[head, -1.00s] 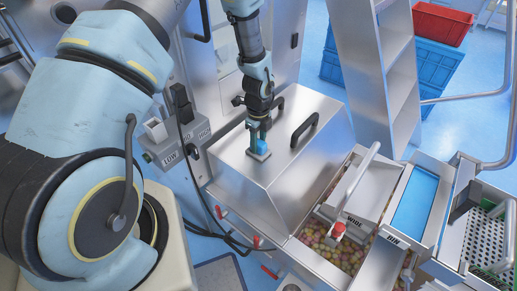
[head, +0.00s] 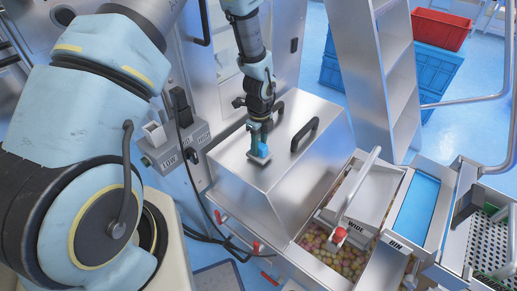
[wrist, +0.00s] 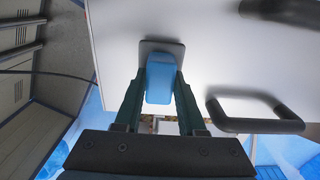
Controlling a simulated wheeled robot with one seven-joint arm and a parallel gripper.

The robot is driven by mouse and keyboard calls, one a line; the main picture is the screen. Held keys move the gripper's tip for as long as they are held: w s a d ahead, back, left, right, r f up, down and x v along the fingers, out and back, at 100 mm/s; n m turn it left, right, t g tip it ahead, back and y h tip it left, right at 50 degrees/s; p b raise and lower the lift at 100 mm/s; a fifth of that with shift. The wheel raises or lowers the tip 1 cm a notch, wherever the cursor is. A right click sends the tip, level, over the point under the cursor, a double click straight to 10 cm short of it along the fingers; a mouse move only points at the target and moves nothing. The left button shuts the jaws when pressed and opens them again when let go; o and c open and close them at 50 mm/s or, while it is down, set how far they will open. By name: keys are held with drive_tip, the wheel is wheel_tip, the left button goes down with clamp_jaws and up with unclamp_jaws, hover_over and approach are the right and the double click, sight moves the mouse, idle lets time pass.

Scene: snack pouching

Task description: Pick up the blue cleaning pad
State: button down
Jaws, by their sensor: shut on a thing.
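The blue cleaning pad (head: 262,143) is a blue block on a thin grey plate, over the left part of the steel hood's top in the head view. My gripper (head: 258,134) is shut on its blue block from above. In the wrist view the blue block of the pad (wrist: 160,75) sits between the two dark green fingers of my gripper (wrist: 160,92), with the grey plate beyond it. I cannot tell whether the plate touches the hood or hangs just above it.
The steel hood (head: 270,178) has two black handles, one close right of my gripper (head: 304,134). Right of it are a candy trough (head: 325,248), a blue-lined bin (head: 417,205) and a perforated tray (head: 497,242). A steel ladder (head: 385,75) stands behind. A control box (head: 178,150) is at left.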

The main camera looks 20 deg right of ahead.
wheel_tip(320, 180, up, 6)
drive_tip(key=shift+w+b, duration=0.1)
drive_tip(key=shift+b, duration=0.6)
drive_tip(key=s+d+b, duration=0.2)
drive_tip(key=s+d, duration=0.2)
drive_tip(key=s, duration=0.4)
drive_tip(key=s+d+b, duration=0.2)
drive_tip(key=s+d, duration=0.3)
drive_tip(key=s, duration=0.4)
drive_tip(key=shift+s+d+b, duration=0.15)
drive_tip(key=shift+d+b, duration=0.15)
drive_tip(key=shift+b, duration=0.1)
